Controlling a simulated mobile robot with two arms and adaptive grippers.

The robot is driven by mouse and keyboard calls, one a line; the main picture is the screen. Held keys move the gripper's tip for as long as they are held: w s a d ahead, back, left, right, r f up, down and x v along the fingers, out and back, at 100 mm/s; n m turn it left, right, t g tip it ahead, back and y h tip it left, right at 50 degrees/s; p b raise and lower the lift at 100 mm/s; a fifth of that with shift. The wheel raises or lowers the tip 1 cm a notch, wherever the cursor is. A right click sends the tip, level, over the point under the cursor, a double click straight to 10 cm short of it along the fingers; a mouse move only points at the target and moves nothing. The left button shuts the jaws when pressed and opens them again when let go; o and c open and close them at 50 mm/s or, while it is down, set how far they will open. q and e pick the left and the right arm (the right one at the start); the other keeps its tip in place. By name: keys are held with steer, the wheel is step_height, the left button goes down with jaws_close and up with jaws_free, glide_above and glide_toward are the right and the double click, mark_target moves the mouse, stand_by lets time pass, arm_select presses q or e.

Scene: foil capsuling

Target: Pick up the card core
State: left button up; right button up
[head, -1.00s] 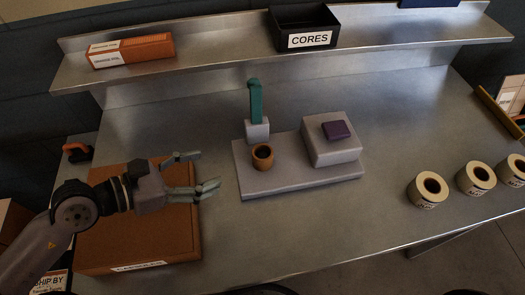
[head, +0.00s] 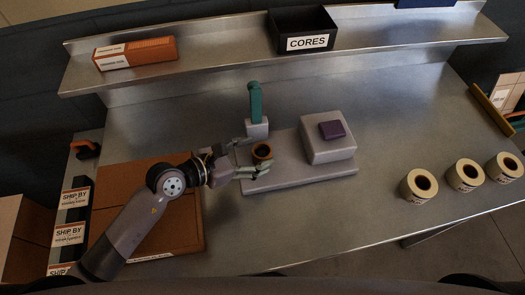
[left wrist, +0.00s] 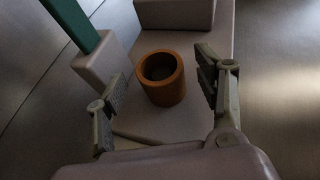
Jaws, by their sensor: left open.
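The card core (head: 262,151) is a short brown tube with a dark hollow. It stands upright on the grey base of a small machine (head: 310,175). In the left wrist view the core (left wrist: 163,84) lies ahead between the two fingers. My left gripper (head: 258,158) is open, with its fingers on either side of the core in the head view. In the left wrist view the gripper (left wrist: 160,97) shows a gap between each finger and the core. My right gripper is not in view.
A teal lever (head: 255,103) rises from a grey block just behind the core. A grey box with a purple pad (head: 332,130) stands to the right. Several label rolls (head: 418,186) stand at the right. A black CORES bin (head: 303,30) is on the shelf. A cardboard box (head: 180,228) lies under my left arm.

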arm_select(q)
steer(key=shift+c, duration=0.3)
steer(key=c, duration=0.9)
steer(key=shift+o, duration=0.2)
